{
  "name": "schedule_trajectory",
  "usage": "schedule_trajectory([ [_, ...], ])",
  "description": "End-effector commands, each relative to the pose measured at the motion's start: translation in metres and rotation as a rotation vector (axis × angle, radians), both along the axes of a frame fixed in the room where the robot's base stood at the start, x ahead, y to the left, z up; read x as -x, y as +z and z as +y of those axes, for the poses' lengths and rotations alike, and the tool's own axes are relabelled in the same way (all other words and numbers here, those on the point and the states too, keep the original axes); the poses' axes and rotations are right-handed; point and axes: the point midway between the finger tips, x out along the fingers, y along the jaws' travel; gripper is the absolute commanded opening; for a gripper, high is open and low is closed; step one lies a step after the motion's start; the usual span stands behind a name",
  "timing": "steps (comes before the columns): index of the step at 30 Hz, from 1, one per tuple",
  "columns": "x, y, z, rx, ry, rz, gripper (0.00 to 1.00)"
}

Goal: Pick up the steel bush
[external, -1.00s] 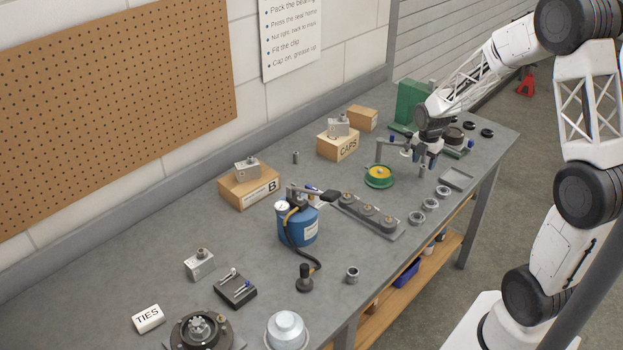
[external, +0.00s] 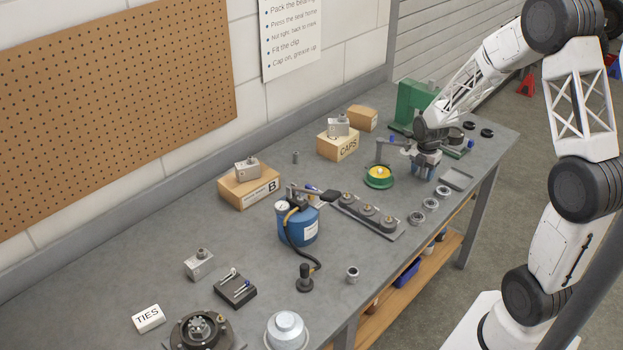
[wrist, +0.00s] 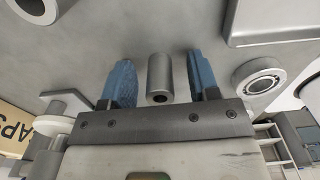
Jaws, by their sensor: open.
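The steel bush (wrist: 160,78) is a plain grey cylinder with a dark bore facing the wrist camera. In the wrist view it lies in line between the two blue fingers of my gripper (wrist: 161,70), with a visible gap on each side. My gripper is open and holds nothing. In the external view my gripper (external: 426,170) is low over the far right part of the workbench (external: 345,240); I cannot make out the bush there. Contact between fingers and bench cannot be told.
A bearing (wrist: 259,77) and a shallow tray (wrist: 285,24) lie right of the fingers in the wrist view. A green press (external: 411,103) and the CAPS box (external: 338,147) stand behind.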

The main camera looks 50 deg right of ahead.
Motion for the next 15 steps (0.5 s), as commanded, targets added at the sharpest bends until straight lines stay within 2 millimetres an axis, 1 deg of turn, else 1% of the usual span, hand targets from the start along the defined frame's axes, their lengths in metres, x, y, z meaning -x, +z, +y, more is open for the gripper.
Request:
schedule_trajectory([
  [1,0.0000,0.0000,0.0000,0.000,0.000,0.000,0.55],
  [2,0.0000,0.0000,0.0000,0.000,0.000,0.000,0.51],
  [9,0.0000,0.0000,0.0000,0.000,0.000,0.000,0.14],
  [12,0.0000,0.0001,0.0000,0.000,0.000,0.000,0.00],
  [15,-0.0001,0.0002,0.0000,0.000,0.000,0.000,0.00],
])
